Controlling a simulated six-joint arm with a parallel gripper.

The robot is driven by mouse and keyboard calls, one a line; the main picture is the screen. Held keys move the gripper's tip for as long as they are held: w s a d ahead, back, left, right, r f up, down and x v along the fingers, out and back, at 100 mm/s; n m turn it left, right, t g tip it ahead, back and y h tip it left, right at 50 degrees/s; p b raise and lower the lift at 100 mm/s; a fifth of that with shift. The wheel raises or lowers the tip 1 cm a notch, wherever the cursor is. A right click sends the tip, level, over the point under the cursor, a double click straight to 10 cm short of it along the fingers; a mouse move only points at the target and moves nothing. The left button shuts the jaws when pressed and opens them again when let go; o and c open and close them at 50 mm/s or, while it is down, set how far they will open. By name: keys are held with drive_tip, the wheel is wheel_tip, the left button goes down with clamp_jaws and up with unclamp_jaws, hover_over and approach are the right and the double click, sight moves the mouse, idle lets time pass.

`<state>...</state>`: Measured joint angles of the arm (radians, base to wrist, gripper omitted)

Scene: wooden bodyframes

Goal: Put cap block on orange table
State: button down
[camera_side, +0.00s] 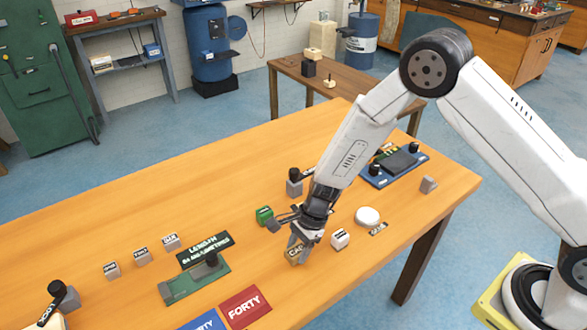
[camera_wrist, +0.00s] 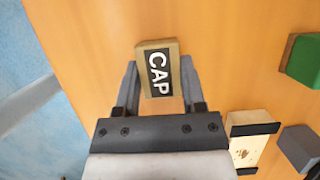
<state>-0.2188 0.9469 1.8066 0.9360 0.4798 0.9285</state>
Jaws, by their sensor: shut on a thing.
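The cap block (camera_side: 294,254) is a small tan block with a black label reading CAP. It also shows in the wrist view (camera_wrist: 158,70), label facing the camera. My gripper (camera_side: 302,244) is shut on it, with one finger on each side in the wrist view (camera_wrist: 159,78). The block is low over the orange table (camera_side: 110,220), a wide orange-brown wooden top. I cannot tell whether the block touches the table or is slightly above it.
Close by are a green block (camera_side: 264,214), a white block (camera_side: 340,239) and a white round piece (camera_side: 367,216). A blue board (camera_side: 395,166) lies behind right. A red FORTY card (camera_side: 245,306) and a green device (camera_side: 195,280) lie front left. The table's back left is clear.

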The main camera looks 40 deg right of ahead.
drive_tip(key=shift+f, duration=0.1)
drive_tip(key=shift+c, duration=0.9)
unclamp_jaws()
drive_tip(key=v, duration=1.2)
drive_tip(key=s+d+r+n+t+h, duration=0.1)
drive_tip(key=s+d+r+n+h, duration=0.1)
drive_tip(key=s+d+n, duration=0.3)
drive_tip(key=s+d+r+n+t+h, duration=0.1)
drive_tip(key=s+d+r+n+h, duration=0.1)
drive_tip(key=s+d+r+n, duration=0.3)
drive_tip(key=shift+s+d+n+t, duration=0.3)
drive_tip(key=shift+s+d+n, duration=0.5)
drive_tip(key=shift+s+n, duration=2.2)
